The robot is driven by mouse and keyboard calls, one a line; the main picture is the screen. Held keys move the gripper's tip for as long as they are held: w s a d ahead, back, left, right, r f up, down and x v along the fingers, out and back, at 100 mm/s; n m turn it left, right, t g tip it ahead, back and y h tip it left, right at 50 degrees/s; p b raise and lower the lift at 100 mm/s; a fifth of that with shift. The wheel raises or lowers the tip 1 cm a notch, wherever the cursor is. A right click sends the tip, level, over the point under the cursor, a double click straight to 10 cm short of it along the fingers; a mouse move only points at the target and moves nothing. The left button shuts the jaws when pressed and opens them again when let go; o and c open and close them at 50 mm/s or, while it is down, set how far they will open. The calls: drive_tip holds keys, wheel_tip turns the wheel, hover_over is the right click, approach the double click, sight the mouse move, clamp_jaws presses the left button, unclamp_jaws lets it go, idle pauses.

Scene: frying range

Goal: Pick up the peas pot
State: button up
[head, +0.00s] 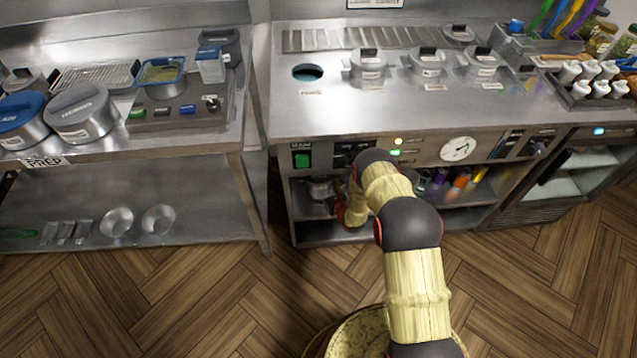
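A small metal pot (319,187) stands on the lower shelf of the range, at its left end; it may be the peas pot, but I see no readable label. My gripper (338,208) reaches into this shelf just right of and below the pot. It is small and partly hidden by my arm, so I cannot tell whether its fingers are open or touch the pot. Three lidded pots, at left (369,65), middle (428,63) and right (482,63), sit in the range top. Their labels are too small to read.
An empty round opening (308,73) is at the range top's left. The range's front panel (450,150) overhangs the shelf. Coloured bottles (460,180) stand on the shelf right of my arm. A prep table (200,140) stands left, with a gap between. The wooden floor is clear.

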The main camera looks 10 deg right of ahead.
drive_tip(key=c, duration=0.4)
drive_tip(key=c, duration=1.7)
drive_tip(key=shift+w+r, duration=0.15)
drive_tip(key=shift+r, duration=0.05)
drive_tip(key=shift+c, duration=0.2)
